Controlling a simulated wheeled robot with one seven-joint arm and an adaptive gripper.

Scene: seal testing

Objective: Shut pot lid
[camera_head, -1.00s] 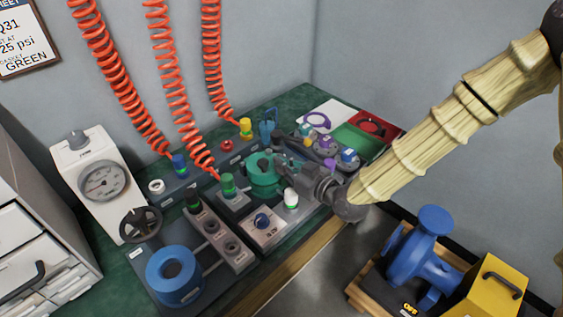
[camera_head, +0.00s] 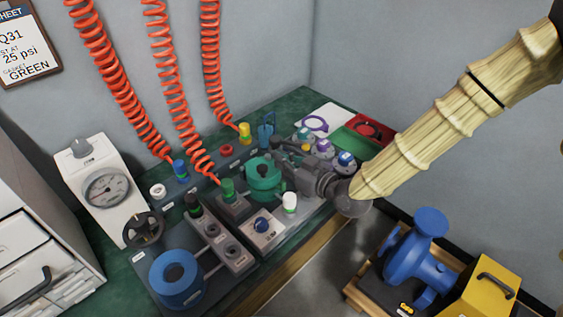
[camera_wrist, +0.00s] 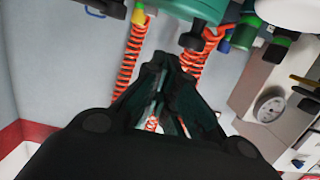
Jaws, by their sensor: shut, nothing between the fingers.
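The teal pot (camera_head: 265,184) stands on the bench among the test fittings. Its upper part looks rounded with a small dark spot, but I cannot tell how the lid sits on the body. In the wrist view a teal rounded part (camera_wrist: 197,9), probably of the pot, is cut off by the top edge. My gripper (camera_head: 278,146) is shut and empty, just to the right of and behind the pot's top. In the wrist view its fingertips (camera_wrist: 168,60) lie close together below the teal part. I cannot tell whether they touch it.
A white-topped fitting (camera_head: 290,203) stands close in front of the pot, and a green-capped fitting (camera_head: 228,190) to its left. Several knobbed fittings (camera_head: 323,147) sit behind my wrist. Orange coiled hoses (camera_head: 172,90) hang at the back left.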

